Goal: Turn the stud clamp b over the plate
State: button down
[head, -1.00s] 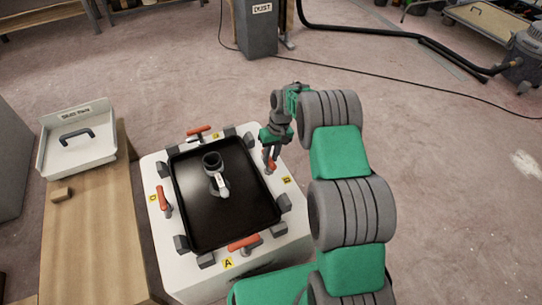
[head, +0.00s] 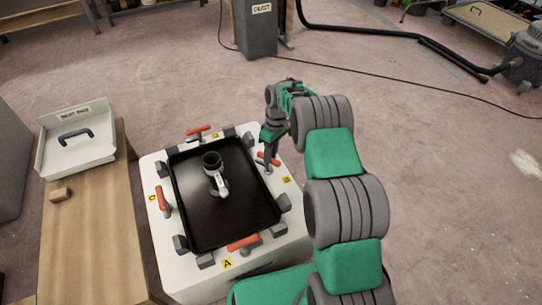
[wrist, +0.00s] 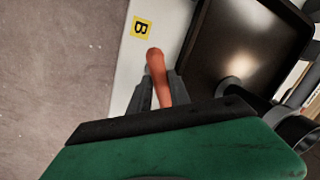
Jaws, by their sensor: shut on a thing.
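The stud clamp b, with an orange handle (head: 262,155), stands at the right edge of the black plate (head: 240,221), near the yellow B label (head: 286,180). My gripper (head: 270,167) reaches down onto it from above. In the wrist view my gripper (wrist: 163,82) is shut on the orange handle (wrist: 156,61), which sticks out past the fingers beside the B label (wrist: 141,27). The plate (wrist: 243,42) lies to the right there. The clamp's foot is hidden, so I cannot tell whether it bears on the plate.
Similar orange clamps stand at the other sides, including A (head: 243,243) and C (head: 164,201). Grey blocks ring the plate. A black and white fitting (head: 213,172) stands on the plate. A wooden bench (head: 88,235) with a white tray (head: 72,160) is at left.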

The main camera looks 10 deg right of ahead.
jog(key=n, duration=0.3)
jog(key=n+g+h+b, duration=0.1)
jog(key=n, duration=0.2)
jog(key=shift+w+a, duration=0.1)
jog(key=shift+a, duration=0.1)
jog(key=n, duration=0.3)
jog(key=shift+r+n+h+p, duration=0.1)
jog(key=shift+n+h+p, duration=0.2)
jog(key=shift+p, duration=0.05)
jog(key=shift+w+n+p, duration=0.1)
jog(key=shift+n+p, duration=0.4)
jog(key=shift+n, duration=0.4)
jog(key=c, duration=1.3)
grip_release()
jog(key=shift+o, duration=0.2)
jog(key=p+v, duration=0.2)
jog(key=v, duration=0.5)
jog(key=shift+a+r+p, duration=0.15)
jog(key=shift+r+p, duration=0.15)
jog(key=shift+p, duration=0.1)
